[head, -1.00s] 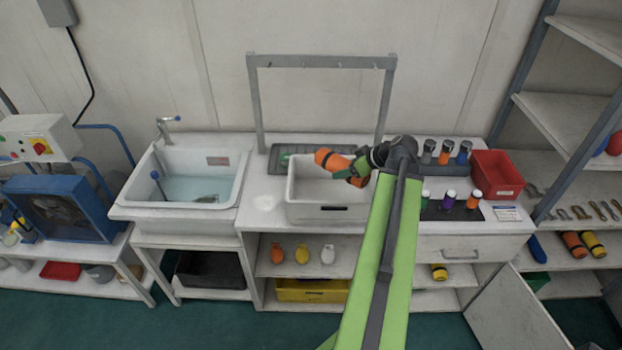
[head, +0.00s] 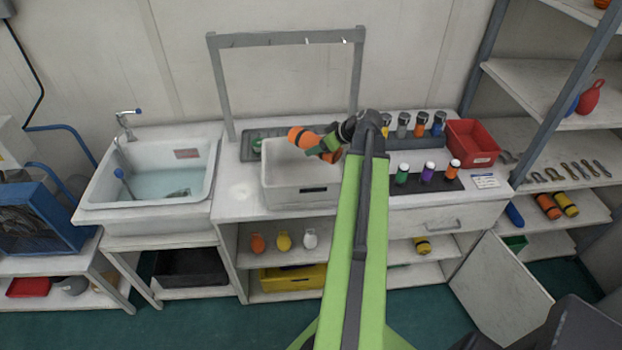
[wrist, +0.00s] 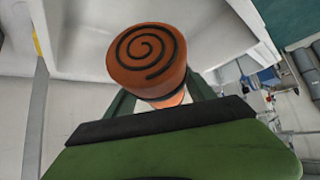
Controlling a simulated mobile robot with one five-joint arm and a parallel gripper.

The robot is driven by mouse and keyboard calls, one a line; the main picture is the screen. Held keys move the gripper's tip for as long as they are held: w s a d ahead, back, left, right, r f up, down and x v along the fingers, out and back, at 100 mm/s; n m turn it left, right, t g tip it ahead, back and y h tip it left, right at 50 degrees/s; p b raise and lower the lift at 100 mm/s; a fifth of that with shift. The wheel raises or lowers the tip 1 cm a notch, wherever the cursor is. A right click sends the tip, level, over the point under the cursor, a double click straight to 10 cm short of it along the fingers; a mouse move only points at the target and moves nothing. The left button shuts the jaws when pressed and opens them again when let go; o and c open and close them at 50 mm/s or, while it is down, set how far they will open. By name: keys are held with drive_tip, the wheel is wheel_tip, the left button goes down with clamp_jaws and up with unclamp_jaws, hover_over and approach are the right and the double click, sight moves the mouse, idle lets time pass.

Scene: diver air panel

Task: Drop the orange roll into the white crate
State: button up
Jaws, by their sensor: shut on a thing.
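The orange roll (head: 304,139) with a dark band is held in my gripper (head: 326,151), which is shut on it. In the head view the roll is above the white crate (head: 283,199), over its back part. The crate stands on the bench and its visible inside looks empty. In the wrist view the roll's orange end with a black spiral (wrist: 147,52) faces the camera, between the green fingers (wrist: 158,102). Part of the crate's inside is hidden by the roll and my arm.
A sink (head: 150,190) with water is left of the crate. A grey rack frame (head: 217,85) stands behind it. Right are small capped bottles (head: 427,173) and a red bin (head: 473,144). A cabinet door (head: 500,285) hangs open at lower right.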

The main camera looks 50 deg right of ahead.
wheel_tip(320, 180, down, 5)
drive_tip(key=b, duration=0.4)
drive_tip(key=shift+f, duration=0.1)
drive_tip(key=o, duration=1.8)
drive_tip(key=p+v, duration=1.2)
drive_tip(key=v, duration=0.5)
drive_tip(key=shift+s+r, duration=0.2)
drive_tip(key=shift+s, duration=0.05)
